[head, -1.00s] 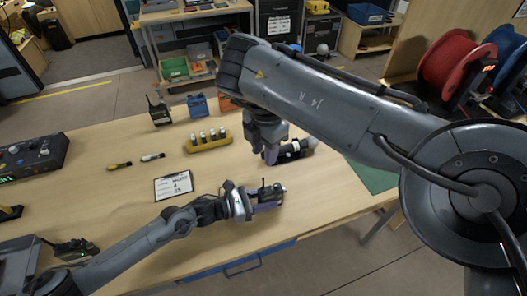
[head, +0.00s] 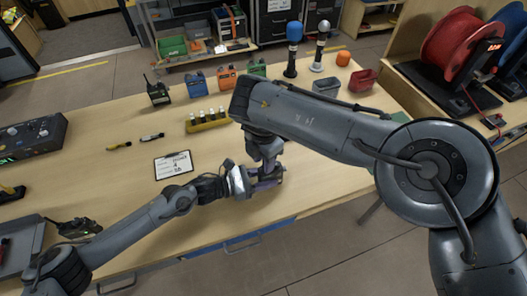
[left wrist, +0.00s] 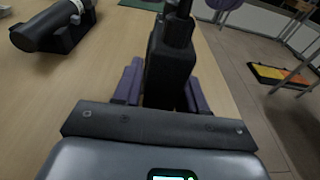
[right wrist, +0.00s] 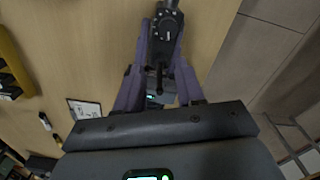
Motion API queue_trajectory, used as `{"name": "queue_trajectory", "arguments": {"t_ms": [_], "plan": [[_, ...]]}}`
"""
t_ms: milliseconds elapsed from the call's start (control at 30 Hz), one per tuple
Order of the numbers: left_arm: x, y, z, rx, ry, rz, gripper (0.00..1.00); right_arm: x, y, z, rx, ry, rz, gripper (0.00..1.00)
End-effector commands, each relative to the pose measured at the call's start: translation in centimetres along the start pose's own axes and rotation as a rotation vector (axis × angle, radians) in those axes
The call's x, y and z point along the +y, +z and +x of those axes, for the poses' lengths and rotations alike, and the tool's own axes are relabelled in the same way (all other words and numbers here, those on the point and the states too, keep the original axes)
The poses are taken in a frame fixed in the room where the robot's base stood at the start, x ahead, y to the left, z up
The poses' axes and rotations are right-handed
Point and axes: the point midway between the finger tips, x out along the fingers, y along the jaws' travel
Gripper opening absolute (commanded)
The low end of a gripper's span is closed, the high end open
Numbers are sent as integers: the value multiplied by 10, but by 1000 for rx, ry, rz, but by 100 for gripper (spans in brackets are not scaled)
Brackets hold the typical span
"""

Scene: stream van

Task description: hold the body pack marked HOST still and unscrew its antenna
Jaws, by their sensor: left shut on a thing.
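The body pack is a black box (left wrist: 170,70) between the purple fingers of my left gripper (left wrist: 160,95), with a dark antenna (left wrist: 182,12) rising from its top. No HOST marking is readable. In the head view my left gripper (head: 262,184) holds it low over the front of the table. My right gripper (head: 270,168) is directly above, pointing down.
A clipboard (head: 173,165) and a yellow holder (head: 207,125) with several upright cells lie left of my grippers. A black cylinder (left wrist: 48,28) rests in a cradle nearby. Radios, microphones and bins line the back. The table's front edge is close to my grippers.

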Motion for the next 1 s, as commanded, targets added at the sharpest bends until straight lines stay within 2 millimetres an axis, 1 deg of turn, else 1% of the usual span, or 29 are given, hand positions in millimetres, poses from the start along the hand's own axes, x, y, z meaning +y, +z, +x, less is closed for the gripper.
{"name": "queue_trajectory", "arguments": {"t_ms": [133,400,467,600,667,800,833,867,1000], "plan": [[0,0,0,0,-1,-1,7,0,0,5,1,0,-1,38],[0,0,0,0,-1,-1,7,0,0,6,0,0,-1,38],[0,0,0,0,-1,-1,7,0,0,6,0,0,-1,30],[0,0,0,0,-1,0,7,0,0,5,0,0,-1,9],[0,0,0,0,-1,-1,7,0,0,5,0,0,-1,0],[0,0,0,0,-1,-1,7,0,0,5,0,0,-1,0],[0,0,0,0,-1,-1,7,0,0,5,0,0,-1,2],[0,0,0,0,-1,-1,7,0,0,5,0,0,-1,0],[0,0,0,0,-1,-1,7,0,0,5,0,0,-1,0]]}}
